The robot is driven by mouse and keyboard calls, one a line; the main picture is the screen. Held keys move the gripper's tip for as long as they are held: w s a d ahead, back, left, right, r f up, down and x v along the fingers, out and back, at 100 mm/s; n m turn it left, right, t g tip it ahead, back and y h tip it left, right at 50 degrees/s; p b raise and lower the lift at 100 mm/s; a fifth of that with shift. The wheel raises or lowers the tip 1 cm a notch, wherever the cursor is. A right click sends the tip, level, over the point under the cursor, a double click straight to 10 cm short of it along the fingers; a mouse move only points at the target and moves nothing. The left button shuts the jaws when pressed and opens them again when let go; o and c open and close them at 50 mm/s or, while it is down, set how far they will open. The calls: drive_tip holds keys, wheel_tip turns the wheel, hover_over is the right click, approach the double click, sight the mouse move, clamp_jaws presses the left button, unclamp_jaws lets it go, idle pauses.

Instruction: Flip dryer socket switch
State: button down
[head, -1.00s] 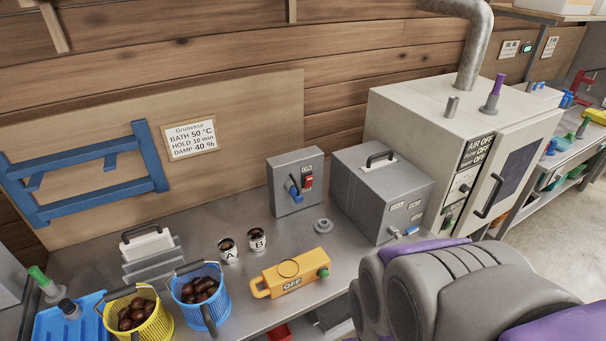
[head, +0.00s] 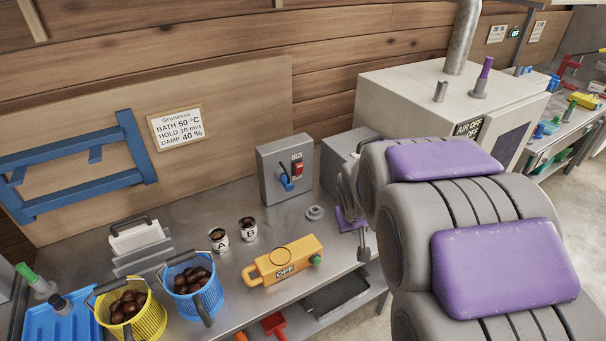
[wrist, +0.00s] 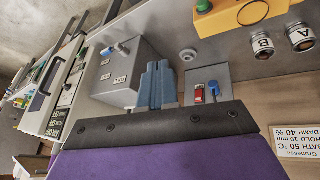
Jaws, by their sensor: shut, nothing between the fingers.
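The socket box (head: 285,168) is a grey box standing against the wooden wall at the back of the bench. Its front has a red switch (head: 298,170) and a blue plug (head: 286,183) beside it. In the wrist view, turned round, the same box (wrist: 225,75) shows with its red switch (wrist: 198,93) and blue plug (wrist: 213,88). My gripper (wrist: 158,68) shows its blue-grey fingers together and empty. They appear beside the socket box, towards the grey lidded box, apart from the switch. My arm hides most of the gripper in the head view.
A grey box with small levers (wrist: 120,70) stands beside the socket box, close to my fingers in the picture. The large dryer cabinet (head: 420,90) is further right. A yellow OFF control (head: 284,261), two cups and chestnut baskets occupy the front of the bench.

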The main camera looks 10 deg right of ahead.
drive_tip(key=w+d+f+n+t, duration=0.1)
drive_tip(key=w+d+f+t, duration=0.15)
drive_tip(key=w, duration=0.55)
drive_tip(key=w+d+f+t+y, duration=0.1)
drive_tip(key=w+f+t, duration=0.15)
drive_tip(key=w, duration=0.45)
drive_tip(key=w+d+f+n+t, duration=0.1)
drive_tip(key=w+f+t, duration=0.15)
drive_tip(key=w, duration=0.55)
drive_tip(key=w+a+f+n+t+y+b, duration=0.1)
drive_tip(key=w+a+f+t+y, duration=0.1)
drive_tip(key=f, duration=0.3)
drive_tip(key=w+a+f+n+t+y, duration=0.1)
drive_tip(key=w+a+f+t+y, duration=0.1)
drive_tip(key=w+f+t+y, duration=0.1)
wheel_tip(320, 180, down, 3)
drive_tip(key=shift+w+r+t+y+b, duration=0.1)
drive_tip(key=shift+w+t+y+b, duration=0.25)
drive_tip(key=shift+t+y, duration=0.7)
drive_tip(key=shift+a, duration=0.1)
